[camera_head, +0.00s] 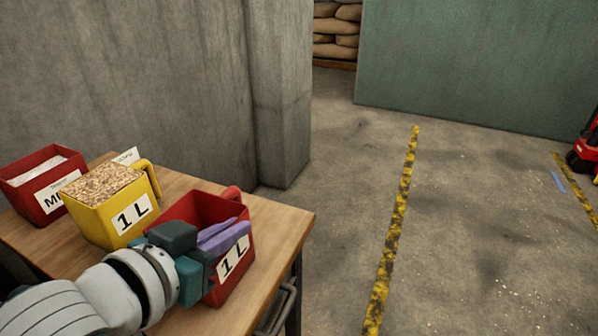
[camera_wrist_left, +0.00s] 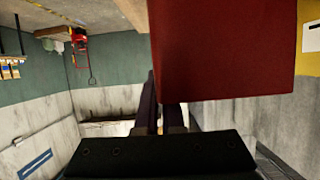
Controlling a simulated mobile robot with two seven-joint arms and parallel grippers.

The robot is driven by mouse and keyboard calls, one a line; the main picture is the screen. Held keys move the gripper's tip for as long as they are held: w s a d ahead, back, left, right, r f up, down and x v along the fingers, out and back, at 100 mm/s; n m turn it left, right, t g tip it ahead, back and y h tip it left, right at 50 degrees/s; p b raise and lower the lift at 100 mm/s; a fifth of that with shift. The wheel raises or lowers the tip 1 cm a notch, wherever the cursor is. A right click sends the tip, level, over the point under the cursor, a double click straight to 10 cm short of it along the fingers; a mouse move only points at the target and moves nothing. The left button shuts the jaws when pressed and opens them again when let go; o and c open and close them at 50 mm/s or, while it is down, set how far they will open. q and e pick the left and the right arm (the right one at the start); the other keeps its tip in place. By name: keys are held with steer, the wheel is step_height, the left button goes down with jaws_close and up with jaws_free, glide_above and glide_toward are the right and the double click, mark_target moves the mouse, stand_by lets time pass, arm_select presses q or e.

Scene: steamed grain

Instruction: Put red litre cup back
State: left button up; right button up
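The red litre cup (camera_head: 206,208) is an open box marked 1 L with a red handle, at the front right of the wooden table in the head view. My left gripper (camera_head: 226,236) is at its front rim, with purple fingers close together along the front wall, one on each side. The gripper looks shut on that wall. In the left wrist view the cup's red side (camera_wrist_left: 225,50) fills the upper right and hides part of one finger. Whether the cup's base touches the table is hidden. My right gripper is not in view.
A yellow litre cup (camera_head: 119,220) full of grain stands beside the red cup on the table (camera_head: 285,222). A red box (camera_head: 36,197) with a white label stands at the far left. A concrete wall is behind. Open floor with yellow-black tape (camera_head: 398,220) lies to the right.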

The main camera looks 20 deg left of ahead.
arm_select(q)
steer(key=o, duration=0.4)
steer(key=shift+r, duration=0.15)
steer(key=s+r+g, duration=0.1)
steer(key=s+g, duration=0.2)
steer(key=s, duration=0.3)
steer(key=s+d+r+g+p, duration=0.1)
steer(key=s+g, duration=0.2)
steer(key=s, duration=0.4)
steer(key=s+r+m+g+y+p, duration=0.1)
steer(key=s+g, duration=0.2)
steer(key=s, duration=0.4)
steer(key=shift+s+d+g, duration=0.15)
steer(key=shift+s+g, duration=0.05)
steer(key=shift+g, duration=0.2)
